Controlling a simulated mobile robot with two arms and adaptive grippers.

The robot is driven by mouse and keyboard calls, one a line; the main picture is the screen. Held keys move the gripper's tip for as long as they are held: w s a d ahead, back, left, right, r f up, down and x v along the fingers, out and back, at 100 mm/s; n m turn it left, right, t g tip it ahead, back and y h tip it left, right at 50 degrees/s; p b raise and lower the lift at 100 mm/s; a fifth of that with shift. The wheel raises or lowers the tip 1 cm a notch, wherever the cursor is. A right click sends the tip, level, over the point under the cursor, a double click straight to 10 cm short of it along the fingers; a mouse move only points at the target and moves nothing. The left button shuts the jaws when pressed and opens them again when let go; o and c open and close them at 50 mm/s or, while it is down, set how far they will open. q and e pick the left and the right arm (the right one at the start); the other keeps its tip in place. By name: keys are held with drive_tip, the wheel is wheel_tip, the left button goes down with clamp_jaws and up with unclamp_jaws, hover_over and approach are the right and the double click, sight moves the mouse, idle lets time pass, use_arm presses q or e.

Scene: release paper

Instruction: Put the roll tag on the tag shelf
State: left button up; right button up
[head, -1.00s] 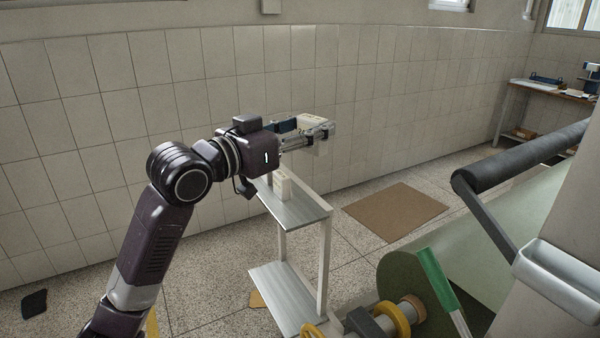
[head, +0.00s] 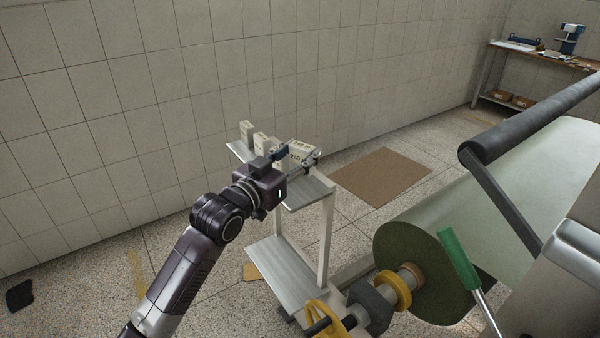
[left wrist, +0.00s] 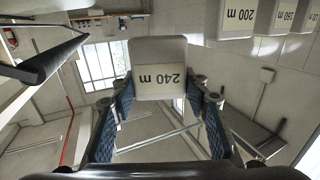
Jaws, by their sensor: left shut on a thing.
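The roll tag, a pale block marked "240 m" (left wrist: 160,68), is between the fingers of my left gripper (left wrist: 158,98). In the head view the roll tag (head: 300,148) is at the top of the tag shelf (head: 309,193), to the right of the other tags. My left gripper (head: 302,158) is shut on it, its arm reaching in from the lower left. I cannot tell whether the tag's underside touches the shelf. My right gripper is not in view.
Other tags (head: 246,131) stand in a row on the shelf; the left wrist view shows one marked "200 m" (left wrist: 238,16). A lower shelf board (head: 277,268) is bare. The tiled wall is behind.

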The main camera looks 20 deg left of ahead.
use_arm(q)
drive_tip(key=shift+f, duration=0.8)
wheel_tip(320, 180, down, 4)
drive_tip(key=shift+f, duration=0.15)
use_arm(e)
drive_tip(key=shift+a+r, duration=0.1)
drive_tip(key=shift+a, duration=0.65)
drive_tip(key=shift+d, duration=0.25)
use_arm(q)
drive_tip(key=o, duration=1.2)
drive_tip(key=shift+f, duration=0.15)
drive_tip(key=shift+c, duration=0.2)
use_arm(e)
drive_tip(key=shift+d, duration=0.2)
